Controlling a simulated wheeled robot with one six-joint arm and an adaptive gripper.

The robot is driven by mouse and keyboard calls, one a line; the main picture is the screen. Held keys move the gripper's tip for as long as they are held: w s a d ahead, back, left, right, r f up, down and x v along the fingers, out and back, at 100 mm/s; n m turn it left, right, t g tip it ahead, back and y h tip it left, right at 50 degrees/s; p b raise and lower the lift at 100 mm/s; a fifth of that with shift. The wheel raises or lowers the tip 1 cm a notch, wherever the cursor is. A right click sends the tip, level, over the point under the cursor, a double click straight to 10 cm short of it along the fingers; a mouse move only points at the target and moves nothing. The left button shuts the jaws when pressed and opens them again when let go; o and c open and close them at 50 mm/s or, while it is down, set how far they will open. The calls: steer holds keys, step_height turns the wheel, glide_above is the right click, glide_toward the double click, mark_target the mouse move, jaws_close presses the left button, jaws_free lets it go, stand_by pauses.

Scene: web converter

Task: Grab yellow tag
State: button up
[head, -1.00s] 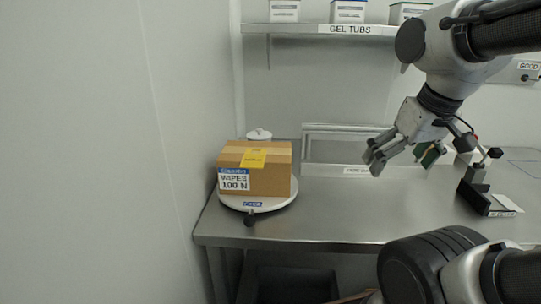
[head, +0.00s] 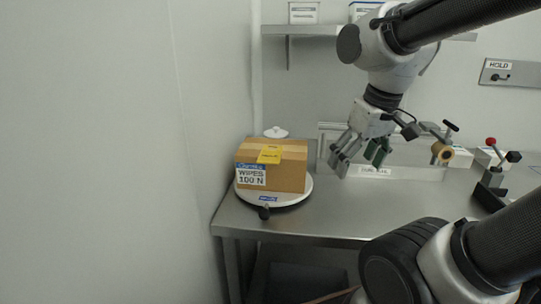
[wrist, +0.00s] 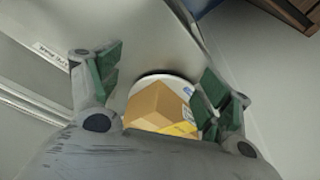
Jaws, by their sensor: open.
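The yellow tag (head: 269,154) lies on the top of a cardboard box and hangs over its front edge. The box (head: 285,177) has a white and blue label reading "WIPES 100 N" and sits on a round white turntable (head: 296,197). My gripper (head: 356,166) is open and empty, to the right of the box and apart from it. In the wrist view, the box (wrist: 155,105) shows between the open fingers, and the yellow tag (wrist: 183,128) is at its lower right, partly hidden by my gripper.
The steel table (head: 345,215) is clear in front of the turntable. A wall stands close at left. A low rail with a label (head: 374,171) is behind my gripper. A stand with a red knob (head: 491,180) is at right, and a shelf (head: 300,30) is above.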

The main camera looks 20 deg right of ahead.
mark_target(271, 154)
steer(key=w+a+g, duration=0.1)
steer(key=w+a, duration=0.3)
steer(key=w, duration=0.2)
steer(key=w+a+m+g, duration=0.1)
steer(key=w+a, duration=0.2)
steer(key=w, duration=0.2)
steer(key=w+a+r, duration=0.1)
steer(key=w+a, duration=0.3)
steer(key=w, duration=0.2)
steer(key=shift+w+a+m+g, duration=0.35)
steer(key=shift+m+g, duration=0.05)
steer(key=w+m, duration=0.1)
steer(key=r+m, duration=0.1)
steer(key=m, duration=0.1)
steer(key=w+a+r+m, duration=0.1)
steer(key=shift+w+a+m, duration=0.1)
steer(key=shift+w+m, duration=0.2)
steer(key=shift+w, duration=0.05)
step_height(271, 154, down, 7)
steer(key=shift+r, duration=0.1)
steer(key=shift+d+f, duration=0.2)
steer(key=c, duration=0.9)
